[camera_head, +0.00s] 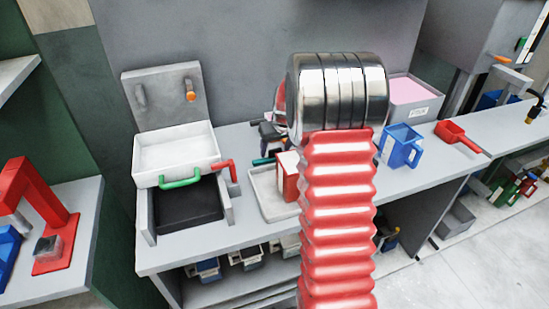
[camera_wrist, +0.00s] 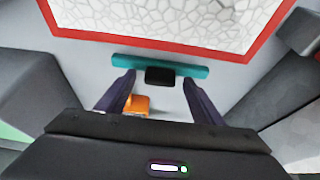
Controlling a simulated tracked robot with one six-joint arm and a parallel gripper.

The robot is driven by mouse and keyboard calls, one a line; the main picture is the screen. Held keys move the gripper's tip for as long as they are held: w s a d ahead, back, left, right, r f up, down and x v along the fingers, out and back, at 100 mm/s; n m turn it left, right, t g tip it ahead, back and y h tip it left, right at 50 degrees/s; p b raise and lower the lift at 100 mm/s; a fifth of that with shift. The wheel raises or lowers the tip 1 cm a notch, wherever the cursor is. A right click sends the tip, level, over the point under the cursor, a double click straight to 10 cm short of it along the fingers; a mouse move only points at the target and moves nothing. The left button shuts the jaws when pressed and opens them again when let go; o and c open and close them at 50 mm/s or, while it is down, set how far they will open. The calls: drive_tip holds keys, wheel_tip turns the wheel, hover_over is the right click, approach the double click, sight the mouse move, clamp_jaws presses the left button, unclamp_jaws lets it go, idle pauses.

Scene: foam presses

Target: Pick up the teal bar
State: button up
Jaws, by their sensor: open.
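The teal bar (camera_wrist: 122,61) lies crosswise in the wrist view, with a black block (camera_wrist: 160,77) at its middle. My gripper (camera_wrist: 159,80) is open, with its two dark fingers pointing at the bar, one on each side of the black block. No contact between fingers and bar can be made out. In the head view a small dark teal end (camera_head: 263,161) shows left of a red-and-white box; my red arm and the clutter around it hide most of that spot.
The red-edged box (camera_head: 289,176) with a white patterned face stands on a pale tray (camera_head: 262,197), close beyond the bar. An orange piece (camera_wrist: 138,104) lies between my fingers. A blue jug (camera_head: 400,147) and a red scoop (camera_head: 456,136) stand right. A black-topped press (camera_head: 187,204) stands left.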

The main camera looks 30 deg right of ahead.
sight(276, 150)
drive_tip(key=shift+c, duration=0.5)
drive_tip(key=c, duration=1.1)
drive_tip(key=shift+r, duration=0.2)
wheel_tip(276, 150, up, 10)
drive_tip(key=shift+f, duration=0.15)
idle(0.4)
